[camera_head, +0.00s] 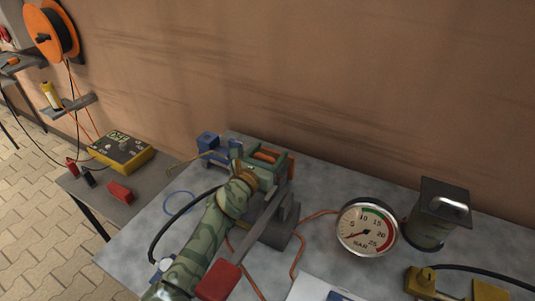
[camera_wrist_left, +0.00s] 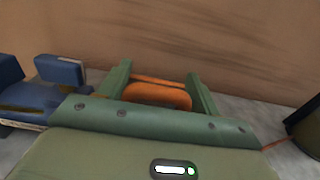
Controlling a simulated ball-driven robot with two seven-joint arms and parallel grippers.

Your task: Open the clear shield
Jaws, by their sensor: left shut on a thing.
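My left gripper (camera_head: 268,159) is at the back of the grey table, at the end of my camouflage-patterned arm. In the left wrist view its two green fingers (camera_wrist_left: 158,72) stand on either side of an orange bar-like part (camera_wrist_left: 158,95), and it is shut on this part. The orange part also shows between the fingers in the head view (camera_head: 265,155). I cannot make out the clear shield itself in either view. My right gripper is not in view.
A blue vise-like device (camera_head: 208,142) stands close left of the gripper. A grey lever with a red grip (camera_head: 218,281) reaches toward the front. A round gauge (camera_head: 367,227) and a dark canister (camera_head: 440,213) stand right. A yellow box (camera_head: 121,151) sits on the left table. The wall is close behind.

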